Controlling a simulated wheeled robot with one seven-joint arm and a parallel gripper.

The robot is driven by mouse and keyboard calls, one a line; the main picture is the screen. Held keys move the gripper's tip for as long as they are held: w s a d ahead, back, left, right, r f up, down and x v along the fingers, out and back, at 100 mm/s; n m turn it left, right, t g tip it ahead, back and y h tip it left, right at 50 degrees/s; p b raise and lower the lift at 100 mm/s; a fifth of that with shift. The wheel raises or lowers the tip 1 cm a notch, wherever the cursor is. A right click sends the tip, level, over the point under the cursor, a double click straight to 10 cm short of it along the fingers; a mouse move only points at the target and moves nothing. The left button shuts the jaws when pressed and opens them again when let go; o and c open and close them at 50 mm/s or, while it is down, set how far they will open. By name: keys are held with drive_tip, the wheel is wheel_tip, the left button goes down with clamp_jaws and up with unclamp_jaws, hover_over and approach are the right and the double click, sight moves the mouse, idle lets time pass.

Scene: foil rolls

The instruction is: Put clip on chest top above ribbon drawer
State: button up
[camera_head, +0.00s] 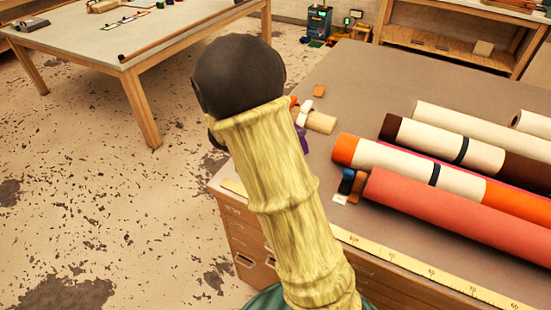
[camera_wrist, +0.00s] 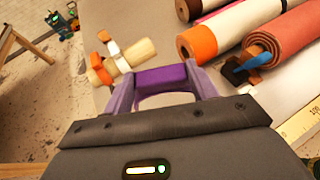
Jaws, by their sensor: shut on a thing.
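In the wrist view my gripper (camera_wrist: 158,80) is shut on a small purple block (camera_wrist: 161,76), which looks like the clip. A bit of purple shows beside my arm in the head view (camera_head: 301,139); my arm hides the rest of the gripper there. The chest (camera_head: 240,222) has a grey-brown top (camera_head: 350,82) and wooden drawers with small labels on its front. I cannot read the labels, so which is the ribbon drawer is unclear. The purple block is over the top's left part; whether it touches the top is unclear.
Several rolls lie on the right, including an orange-and-cream roll (camera_head: 400,168) and a red roll (camera_head: 450,200). Blue (camera_head: 347,181) and brown small pieces sit at their ends. A pale wooden cylinder (camera_head: 321,122) lies near my gripper. A yellow ruler (camera_head: 420,268) runs along the front edge.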

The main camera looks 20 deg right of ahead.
drive_tip(key=shift+s+d+r, duration=0.1)
drive_tip(key=shift+s, duration=0.05)
wheel_tip(320, 180, down, 6)
drive_tip(key=shift+f, duration=0.2)
idle(0.4)
drive_tip(key=shift+f+p, duration=0.3)
drive_tip(key=shift+f, duration=1.55)
drive_tip(key=shift+f, duration=0.1)
